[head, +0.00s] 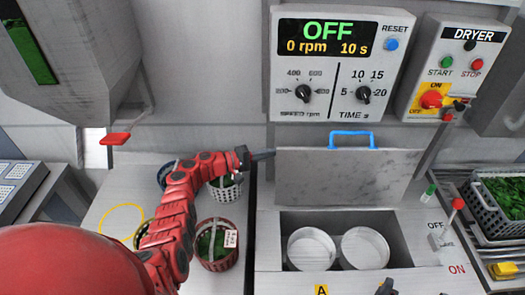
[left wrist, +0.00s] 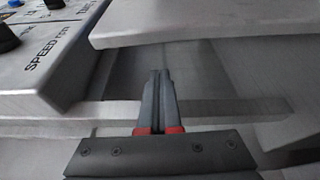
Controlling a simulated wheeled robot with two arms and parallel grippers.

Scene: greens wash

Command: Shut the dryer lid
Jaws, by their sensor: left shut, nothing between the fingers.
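The dryer lid (head: 348,178) is a grey metal panel with a blue handle (head: 352,134) on its top edge. It stands raised behind the open dryer well (head: 283,240), which shows two round white baskets (head: 311,250) (head: 365,248). My left gripper (head: 264,155) is at the upper left edge of the lid, with its fingers shut and empty. I cannot tell whether they touch the lid. In the left wrist view the shut fingers (left wrist: 162,100) point into a gap beside the control box. My right gripper is not seen.
The control box (head: 341,65) reads OFF, 0 rpm, 10 s, above the lid. The dryer switch box (head: 452,70) hangs to its right. Baskets of greens (head: 217,245) stand below my left arm.

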